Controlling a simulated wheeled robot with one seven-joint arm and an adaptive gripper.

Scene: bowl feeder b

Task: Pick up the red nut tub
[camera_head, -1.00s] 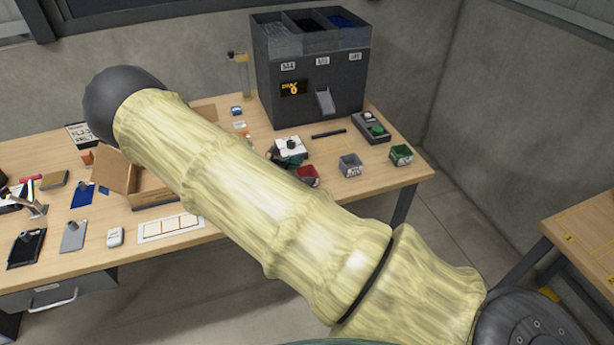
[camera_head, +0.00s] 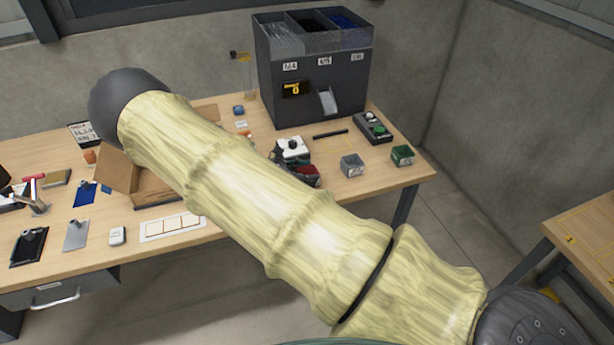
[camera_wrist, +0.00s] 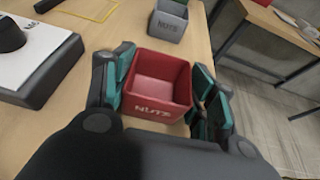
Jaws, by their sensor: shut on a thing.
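The red nut tub (camera_wrist: 160,110) is an open, empty-looking square box with "NUTS" on its near side, in the middle of the wrist view. My gripper (camera_wrist: 160,92) has its green-and-black fingers against the left and right sides of the tub and is shut on it. The tub looks upright; I cannot tell whether it touches the table. In the head view my arm hides most of the gripper, and only a sliver of the red tub (camera_head: 306,170) shows.
A grey nut tub (camera_head: 352,165) and a green tub (camera_head: 402,156) stand to the right. A scale-like device (camera_head: 292,150) is close to the gripper. The dark dispenser (camera_head: 313,75) stands behind, with a button box (camera_head: 372,128). The table edge is near.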

